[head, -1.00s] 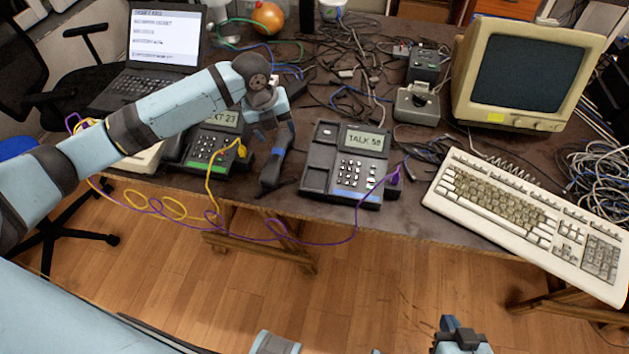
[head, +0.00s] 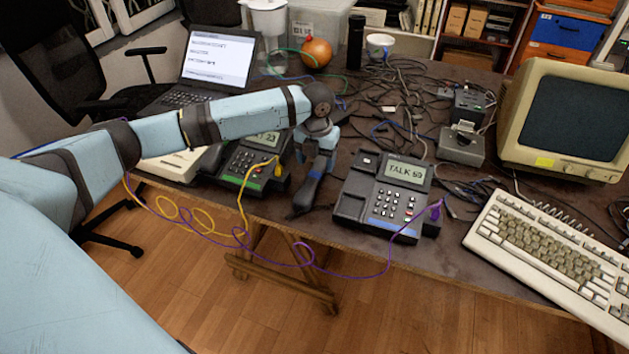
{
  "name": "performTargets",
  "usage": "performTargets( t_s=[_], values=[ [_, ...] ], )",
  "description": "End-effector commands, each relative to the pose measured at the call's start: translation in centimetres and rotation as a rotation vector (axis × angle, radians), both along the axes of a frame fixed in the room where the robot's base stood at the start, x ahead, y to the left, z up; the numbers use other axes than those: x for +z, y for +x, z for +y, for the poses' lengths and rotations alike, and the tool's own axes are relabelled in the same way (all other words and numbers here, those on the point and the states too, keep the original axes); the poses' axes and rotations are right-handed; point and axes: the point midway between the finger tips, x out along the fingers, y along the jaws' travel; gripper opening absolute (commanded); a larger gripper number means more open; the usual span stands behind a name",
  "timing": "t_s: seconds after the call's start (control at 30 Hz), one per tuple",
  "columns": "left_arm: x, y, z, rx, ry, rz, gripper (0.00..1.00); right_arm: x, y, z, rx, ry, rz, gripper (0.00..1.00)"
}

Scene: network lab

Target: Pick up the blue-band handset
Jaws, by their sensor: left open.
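The blue-band handset (head: 311,184) is dark and long. It lies on the table between two desk phones, with a blue mark near its upper end. My left gripper (head: 318,155) is open, pointing down at the handset's upper end; its fingers partly cover that end. I cannot tell whether they touch it. The phone with a blue strip (head: 385,195) stands just right of the handset, its screen reading "TALK" and a number; its cradle at left is empty. The phone with a green strip (head: 247,163) stands at left, partly behind my left arm. My right gripper is out of view.
A purple cable (head: 312,262) and a yellow cable (head: 242,205) hang over the table's front edge. A keyboard (head: 555,262) and a monitor (head: 570,120) stand at right. A laptop (head: 215,65) and tangled cables lie behind.

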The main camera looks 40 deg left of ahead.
Motion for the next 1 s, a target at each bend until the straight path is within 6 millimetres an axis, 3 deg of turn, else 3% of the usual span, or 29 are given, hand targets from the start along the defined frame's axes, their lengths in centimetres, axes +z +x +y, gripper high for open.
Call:
performTargets(
  t_s=[0.33,0.6,0.63,0.87,1.0],
  values=[
    [-4.5,-0.7,0.3,-0.001,0.000,0.002,0.66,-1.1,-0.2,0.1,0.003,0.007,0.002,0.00],
    [-5.1,-0.6,0.3,-0.001,0.000,-0.001,0.66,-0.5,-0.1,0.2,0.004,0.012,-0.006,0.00],
    [-5.1,-0.6,0.3,-0.001,0.000,0.000,0.64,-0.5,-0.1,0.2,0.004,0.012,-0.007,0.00],
    [-5.1,-0.6,0.3,0.000,0.000,0.000,0.11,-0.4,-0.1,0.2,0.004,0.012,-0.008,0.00],
    [-5.1,-0.6,0.3,0.000,0.000,-0.001,0.08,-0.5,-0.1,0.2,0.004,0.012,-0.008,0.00]
  ],
)
